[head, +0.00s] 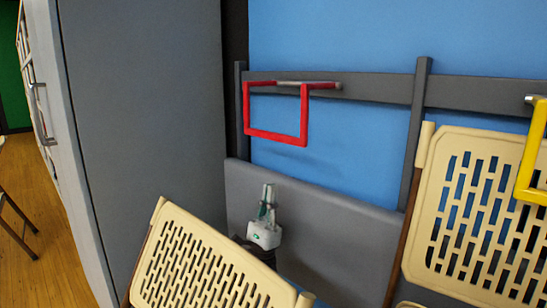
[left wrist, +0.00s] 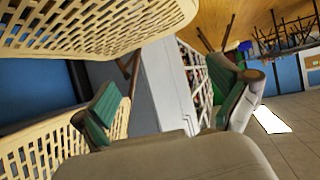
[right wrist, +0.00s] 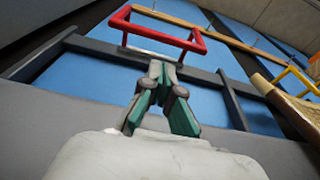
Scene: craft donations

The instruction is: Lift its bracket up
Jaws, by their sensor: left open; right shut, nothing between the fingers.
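A red bracket (head: 276,138), an open rectangular loop, hangs down from the dark grey upper rail in the head view. It also shows at the top of the right wrist view (right wrist: 150,33). My right gripper (head: 268,188) is below the red bracket in the head view, apart from it and pointing up. Its fingers are together with nothing between them, as the right wrist view shows (right wrist: 163,68). My left gripper (left wrist: 168,95) is outside the head view. In the left wrist view its fingers are spread wide and empty, near beige perforated chair panels.
A beige perforated chair (head: 205,265) stands in front of my right arm. Another beige chair (head: 490,210) is at the right, by a yellow bracket (head: 532,155). A tall grey cabinet (head: 145,120) stands left. A grey panel (head: 330,235) lies behind my right gripper.

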